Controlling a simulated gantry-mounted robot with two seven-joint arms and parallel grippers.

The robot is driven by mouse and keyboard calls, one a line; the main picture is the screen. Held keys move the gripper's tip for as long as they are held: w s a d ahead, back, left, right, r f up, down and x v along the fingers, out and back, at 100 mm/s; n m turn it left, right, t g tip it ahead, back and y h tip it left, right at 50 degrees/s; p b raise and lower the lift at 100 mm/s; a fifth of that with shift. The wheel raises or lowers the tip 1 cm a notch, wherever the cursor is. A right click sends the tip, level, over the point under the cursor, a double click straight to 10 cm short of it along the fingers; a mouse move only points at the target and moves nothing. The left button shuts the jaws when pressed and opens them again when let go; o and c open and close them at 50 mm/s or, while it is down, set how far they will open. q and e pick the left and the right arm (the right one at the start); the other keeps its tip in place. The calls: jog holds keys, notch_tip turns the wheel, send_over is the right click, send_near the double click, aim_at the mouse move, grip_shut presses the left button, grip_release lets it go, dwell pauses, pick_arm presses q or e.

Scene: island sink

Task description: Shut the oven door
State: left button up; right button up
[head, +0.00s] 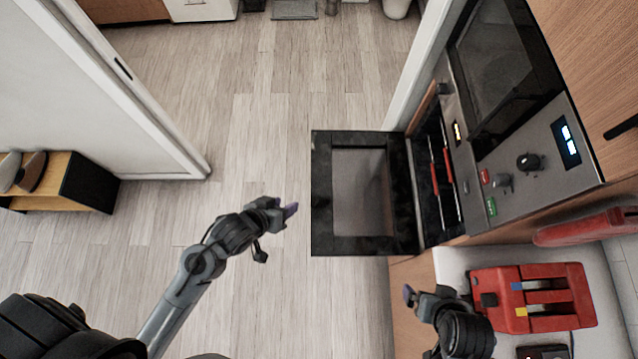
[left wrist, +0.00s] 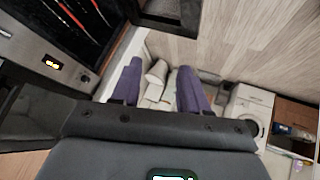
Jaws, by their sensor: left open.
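The oven door (head: 360,195), black-framed with a grey glass panel, is lowered open and extends left from the oven (head: 440,180) in the head view. The oven's dark inside shows racks with red edges, also seen in the left wrist view (left wrist: 75,18). My left gripper (head: 289,210) is just left of the door's free edge, apart from it in the picture. Its purple fingers (left wrist: 158,88) are spread with nothing between them. My right gripper (head: 410,296) is below the door, beside the counter; its jaw opening cannot be made out.
A red toaster (head: 545,295) stands on the white counter at the lower right. The oven's control panel (head: 530,165) has knobs and a lit display. A white wall end (head: 180,160) and a small wooden shelf (head: 50,190) are at left. The wooden floor (head: 250,130) left of the door is clear.

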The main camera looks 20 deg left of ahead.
pick_arm(q)
jog(key=w+d+f+n+t+h+b, duration=0.1)
jog(key=w+f+n+h+b, duration=0.2)
jog(key=f+b, duration=1.05)
jog(key=w+d+f+n+t+h+b, duration=0.15)
jog(key=f+h+b, duration=0.55)
jog(key=f, duration=1.1)
jog(key=w+a+f+n+t+h+b, duration=0.1)
jog(key=w+a+f+b, duration=0.25)
jog(key=f+b, duration=0.7)
jog(key=w+a+f+n+t+b, duration=0.1)
jog(key=w+a+f+b, duration=0.35)
jog(key=b, duration=0.95)
jog(key=w+a+f+n+t+h+b, duration=0.15)
jog(key=w+f+b, duration=0.35)
jog(key=f+b, duration=0.7)
jog(key=shift+y, duration=0.35)
jog(key=shift+r+b+x, duration=0.15)
jog(key=shift+b+x, duration=0.7)
jog(key=shift+x, duration=0.95)
jog(key=shift+r+b+x, duration=0.2)
jog(key=shift+b+x, duration=0.7)
jog(key=shift+x, duration=0.9)
jog(key=shift+r+b+x, duration=0.15)
jog(key=shift+b+x, duration=0.7)
jog(key=shift+x, duration=1)
jog(key=shift+a, duration=0.15)
grip_shut()
